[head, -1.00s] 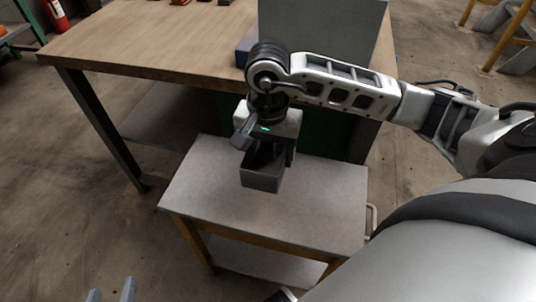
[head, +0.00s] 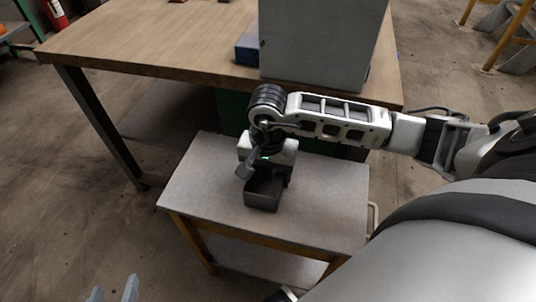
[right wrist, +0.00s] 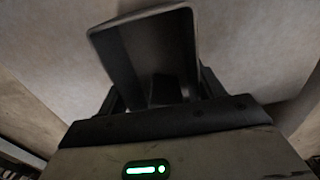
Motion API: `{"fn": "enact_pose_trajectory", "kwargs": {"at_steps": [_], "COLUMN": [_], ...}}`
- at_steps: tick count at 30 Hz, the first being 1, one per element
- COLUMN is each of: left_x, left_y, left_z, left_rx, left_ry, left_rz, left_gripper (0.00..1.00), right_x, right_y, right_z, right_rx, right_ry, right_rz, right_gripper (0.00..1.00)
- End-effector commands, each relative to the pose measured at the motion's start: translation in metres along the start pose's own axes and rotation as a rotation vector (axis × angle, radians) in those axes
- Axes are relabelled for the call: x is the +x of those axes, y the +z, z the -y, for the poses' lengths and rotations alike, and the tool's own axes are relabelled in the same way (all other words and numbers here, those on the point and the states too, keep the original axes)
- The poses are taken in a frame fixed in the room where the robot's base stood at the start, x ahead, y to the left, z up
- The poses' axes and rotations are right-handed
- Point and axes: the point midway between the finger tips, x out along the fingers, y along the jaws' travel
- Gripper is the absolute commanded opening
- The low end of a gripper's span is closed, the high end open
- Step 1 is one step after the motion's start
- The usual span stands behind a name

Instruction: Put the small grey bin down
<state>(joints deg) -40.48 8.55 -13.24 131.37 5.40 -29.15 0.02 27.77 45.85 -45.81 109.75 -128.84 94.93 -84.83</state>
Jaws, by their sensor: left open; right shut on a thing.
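The small grey bin (head: 262,196) is an open-topped dark grey box at the middle of the small grey-topped table (head: 325,210). It looks upright and on or just above the tabletop; I cannot tell whether it touches. My right gripper (head: 267,172) is shut on its rear wall, coming from above and behind. In the right wrist view the bin (right wrist: 150,25) opens toward the camera between the dark fingers (right wrist: 160,95). My left gripper (head: 112,292) is open and empty at the bottom left edge of the head view, away from the table.
A large wooden workbench (head: 150,45) stands behind the small table. A grey box (head: 315,45) and a blue block (head: 247,50) sit on it. The small table's top is clear around the bin. A metal handle (head: 373,218) sticks out at its right side.

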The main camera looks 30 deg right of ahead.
Motion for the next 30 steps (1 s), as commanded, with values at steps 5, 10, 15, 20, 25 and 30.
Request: {"fn": "enact_pose_trajectory", "kwargs": {"at_steps": [5,10,15,20,25,30], "left_x": [0.001,0.001,-0.001,-0.004,-0.009,-0.013], "left_y": [0.002,0.003,-0.001,-0.005,-0.011,-0.012], "left_z": [-0.001,-0.001,-0.001,0.0,0.002,0.002], "left_rx": [-0.002,-0.002,0.0,0.003,0.005,0.003], "left_ry": [0.004,0.004,0.003,-0.002,-0.011,-0.014], "left_rz": [0.005,0.006,0.005,-0.004,-0.02,-0.016], "left_gripper": [0.5,0.5,0.5,0.5,0.5,0.5], "right_x": [0.001,0.001,-0.003,-0.026,-0.064,-0.097], "right_y": [0.0,0.0,0.0,-0.001,-0.001,-0.001], "right_z": [0.0,0.0,0.0,0.001,0.001,0.001], "right_rx": [0.0,0.0,0.0,-0.001,-0.001,0.0], "right_ry": [0.0,0.0,0.0,-0.004,-0.004,-0.003], "right_rz": [0.0,0.0,0.0,-0.005,-0.006,-0.003], "right_gripper": [0.9,0.9,0.9,0.9,0.9,0.9]}}
